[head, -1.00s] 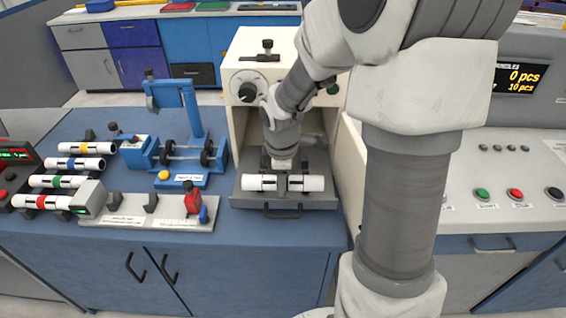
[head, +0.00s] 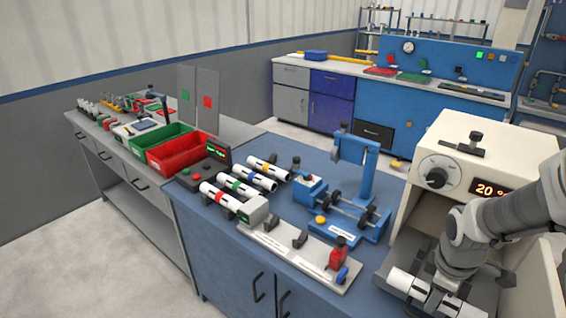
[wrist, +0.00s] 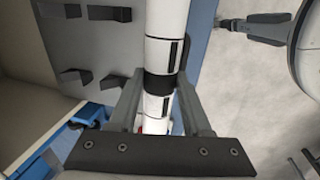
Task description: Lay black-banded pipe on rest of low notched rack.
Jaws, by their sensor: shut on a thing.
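The black-banded pipe (wrist: 165,55) is white with black marks. My gripper (wrist: 158,88) is shut around its black middle band in the wrist view. In the head view my gripper (head: 430,290) is at the lower right, with the white pipe (head: 402,281) crossing its fingers over the machine's front tray. In the wrist view the pipe looks offset from two dark notched blocks (wrist: 85,76); its height above the tray cannot be told. No pipe shows on those rests.
Red (head: 338,257) and blue parts stand at the low rack's right end. Several colour-banded pipes (head: 235,185) lie behind it to the left. A blue fixture with rollers (head: 345,200) stands between them and the cream machine (head: 465,150).

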